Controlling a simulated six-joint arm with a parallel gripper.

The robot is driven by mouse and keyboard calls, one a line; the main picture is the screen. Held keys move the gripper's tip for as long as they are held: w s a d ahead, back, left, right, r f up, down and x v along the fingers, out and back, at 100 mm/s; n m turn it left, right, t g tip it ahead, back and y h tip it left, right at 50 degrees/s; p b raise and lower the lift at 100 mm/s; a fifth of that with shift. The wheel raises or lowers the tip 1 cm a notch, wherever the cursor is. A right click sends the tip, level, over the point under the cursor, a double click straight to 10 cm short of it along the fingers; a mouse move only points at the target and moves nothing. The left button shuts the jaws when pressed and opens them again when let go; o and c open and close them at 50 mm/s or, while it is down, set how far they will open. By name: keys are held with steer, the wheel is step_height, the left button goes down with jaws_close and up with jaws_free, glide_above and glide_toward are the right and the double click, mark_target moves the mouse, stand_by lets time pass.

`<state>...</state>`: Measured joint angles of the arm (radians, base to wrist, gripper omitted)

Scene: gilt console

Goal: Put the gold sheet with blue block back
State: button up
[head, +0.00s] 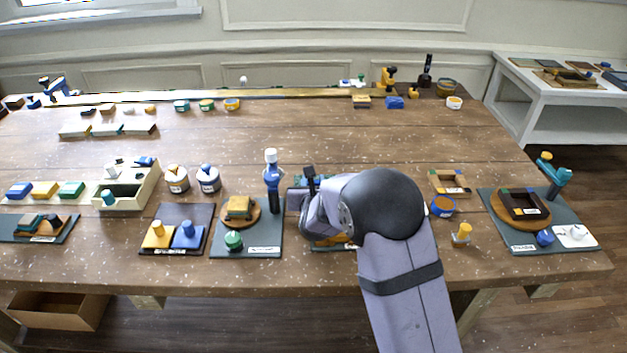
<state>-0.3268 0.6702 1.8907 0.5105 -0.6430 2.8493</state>
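My arm reaches in from the bottom right, and my gripper (318,218) is low over a dark mat near the front middle of the table. My wrist hides its fingertips, so I cannot tell whether it is open or holds anything. Bits of gold (346,245) and blue show around the wrist on that mat. I cannot make out a gold sheet with a blue block for certain. A yellow block (158,235) and a blue block (187,236) stand on a dark mat at the front left. A blue block (394,103) lies at the back beside a small yellowish piece (361,101).
A blue-and-white upright tool (272,182) stands close left of my gripper. A cream box (128,187) stands at the left. A round wooden board (521,212) with a dark frame sits at the right. A long gold strip (230,95) lies along the back. The middle of the table is clear.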

steer(key=shift+f+b, duration=0.2)
steer(key=shift+b, duration=0.15)
steer(key=o, duration=1)
steer(key=shift+r, duration=0.15)
steer(key=shift+r+p, duration=0.15)
steer(key=shift+p, duration=0.25)
steer(key=shift+s+r+b, duration=0.1)
steer(key=shift+s+b, duration=0.25)
steer(key=shift+s, duration=0.2)
steer(key=b+v, duration=0.2)
steer(key=v, duration=0.8)
steer(key=shift+s+r, duration=0.25)
steer(key=shift+s, duration=0.1)
